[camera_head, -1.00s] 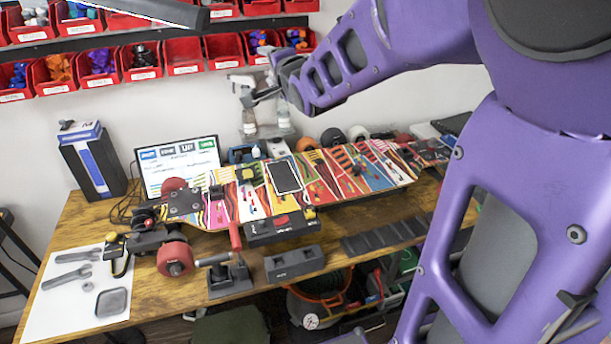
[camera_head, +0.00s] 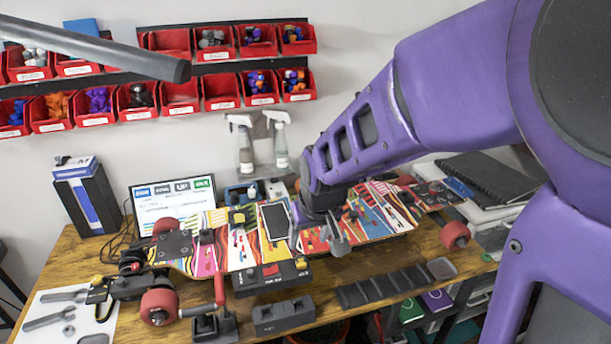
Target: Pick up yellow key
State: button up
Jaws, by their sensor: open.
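I cannot clearly make out a yellow key. Small yellow parts show at the left end of the skateboard (camera_head: 97,281), on top of the deck (camera_head: 237,217) and at the right end of the black box at its front edge (camera_head: 301,263); they are too small to tell whether one is a key. The colourful skateboard deck (camera_head: 215,262) lies across the workbench. My gripper (camera_head: 337,242) hangs over the middle of the deck, right of the black-screened device (camera_head: 275,221). It is open and looks empty; its fingertips are small and partly blend with the deck.
The wooden bench (camera_head: 430,262) holds black blocks (camera_head: 283,315), a black slotted tray (camera_head: 375,288), a red wheel (camera_head: 455,235) and a white sheet with wrenches (camera_head: 55,315). Spray bottles (camera_head: 244,150) and a laptop (camera_head: 172,200) stand behind. Red bins (camera_head: 222,92) line the wall.

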send_over(302, 259)
jog(key=s, duration=0.3)
jog(key=f, duration=0.8)
jog(key=shift+d+f, duration=0.2)
jog(key=shift+f, duration=0.2)
jog(key=shift+w+b+x, duration=0.25)
jog(key=shift+b+x, duration=0.25)
jog(key=shift+x, duration=0.9)
jog(key=shift+w+b+x, duration=0.2)
jog(key=shift+b+x, duration=0.25)
jog(key=shift+x, duration=0.9)
jog(key=shift+r, duration=0.2)
grip_shut()
